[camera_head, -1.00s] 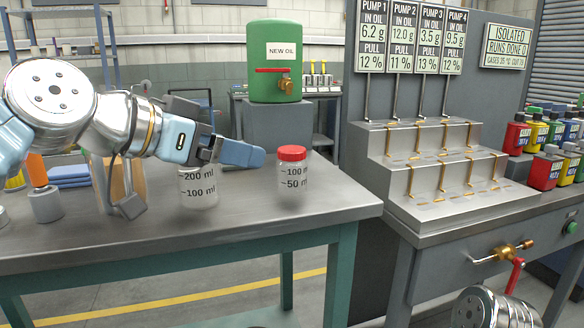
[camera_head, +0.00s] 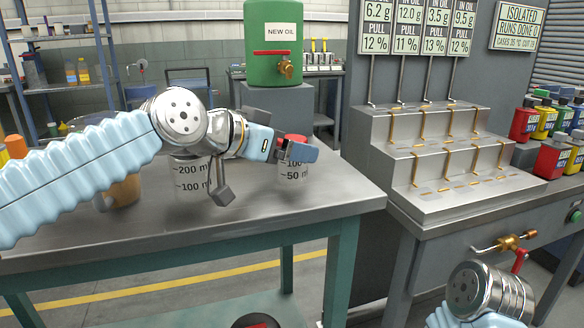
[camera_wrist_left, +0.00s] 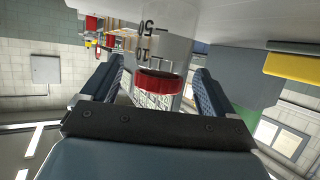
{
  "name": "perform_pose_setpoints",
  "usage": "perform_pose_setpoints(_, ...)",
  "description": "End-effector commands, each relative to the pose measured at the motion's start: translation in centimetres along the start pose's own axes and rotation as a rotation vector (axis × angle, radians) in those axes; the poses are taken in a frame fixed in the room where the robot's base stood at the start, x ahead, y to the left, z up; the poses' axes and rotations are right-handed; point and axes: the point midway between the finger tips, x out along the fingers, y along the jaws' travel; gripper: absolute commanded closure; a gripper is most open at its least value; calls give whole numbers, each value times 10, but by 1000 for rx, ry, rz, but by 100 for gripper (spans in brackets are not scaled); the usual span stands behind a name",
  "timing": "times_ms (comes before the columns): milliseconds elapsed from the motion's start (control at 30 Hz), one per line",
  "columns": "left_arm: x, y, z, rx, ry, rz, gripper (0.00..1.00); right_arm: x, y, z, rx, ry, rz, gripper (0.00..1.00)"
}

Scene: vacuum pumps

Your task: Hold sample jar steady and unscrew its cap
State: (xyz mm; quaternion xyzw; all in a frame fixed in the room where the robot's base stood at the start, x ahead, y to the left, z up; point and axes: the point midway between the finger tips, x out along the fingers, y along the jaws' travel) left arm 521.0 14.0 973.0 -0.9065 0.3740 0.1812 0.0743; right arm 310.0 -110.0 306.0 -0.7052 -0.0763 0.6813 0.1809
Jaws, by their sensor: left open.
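The sample jar (camera_head: 292,174) is clear with black volume marks and a red cap (camera_head: 293,138). It stands upright on the workbench's right part, partly hidden by my left gripper (camera_head: 298,151). That gripper is at the jar's upper part, just below the cap's top. In the left wrist view the gripper (camera_wrist_left: 160,88) is open, with one finger on each side of the picture. The jar (camera_wrist_left: 165,40) and its red cap (camera_wrist_left: 160,82) appear upside down in line with the gap, with space on both sides.
A clear beaker (camera_head: 190,182) stands left of the jar, behind my left wrist. A green oil drum (camera_head: 272,60) is behind the bench (camera_head: 240,222). A stepped grey rack (camera_head: 430,165) with brass hooks is to the right. The bench front is clear.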

Motion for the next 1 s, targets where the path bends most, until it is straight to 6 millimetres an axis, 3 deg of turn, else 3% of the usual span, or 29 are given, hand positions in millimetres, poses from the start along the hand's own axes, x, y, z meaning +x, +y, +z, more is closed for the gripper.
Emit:
perform_pose_setpoints(133,16,0,-1,1,1,0,12,-4,-2,1,-2,-2,-2,57)
perform_pose_setpoints(367,17,0,0,0,1,-1,12,-3,-2,1,-2,-2,-2,57)
perform_pose_setpoints(733,17,0,0,1,1,-1,68,-3,-2,1,-1,-2,-1,57)
perform_pose_setpoints(1000,16,0,-2,1,2,-1,68,-3,-2,1,-1,-2,-2,57)
